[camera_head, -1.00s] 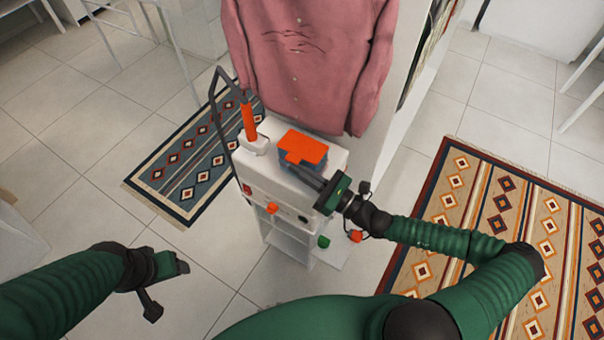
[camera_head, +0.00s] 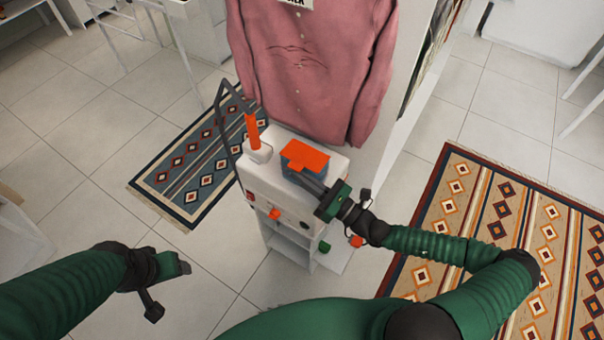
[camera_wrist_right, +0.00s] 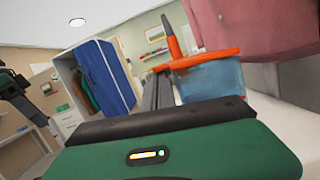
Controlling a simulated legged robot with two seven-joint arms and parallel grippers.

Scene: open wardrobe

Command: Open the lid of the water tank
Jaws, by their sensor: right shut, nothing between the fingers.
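The water tank (camera_head: 318,171) is a translucent blue box set into the top of a white appliance (camera_head: 337,160). Its orange lid (camera_head: 306,154) lies over it, with a small tab on the near side. My right gripper (camera_head: 305,180) is shut and empty, with its fingers pointing at the tab. In the right wrist view, the fingertips (camera_wrist_right: 158,76) are at the underside of the lid's near end (camera_wrist_right: 185,62), beside the blue tank wall (camera_wrist_right: 212,80). Whether they touch the lid is unclear. My left gripper (camera_head: 184,266) hangs over the floor at the left, apart from the appliance.
An orange-handled part (camera_head: 253,132) and dark tube frame (camera_head: 222,125) stand at the appliance's left. A pink shirt (camera_head: 310,60) hangs right behind the tank. Patterned rugs (camera_head: 480,220) lie on the tiled floor.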

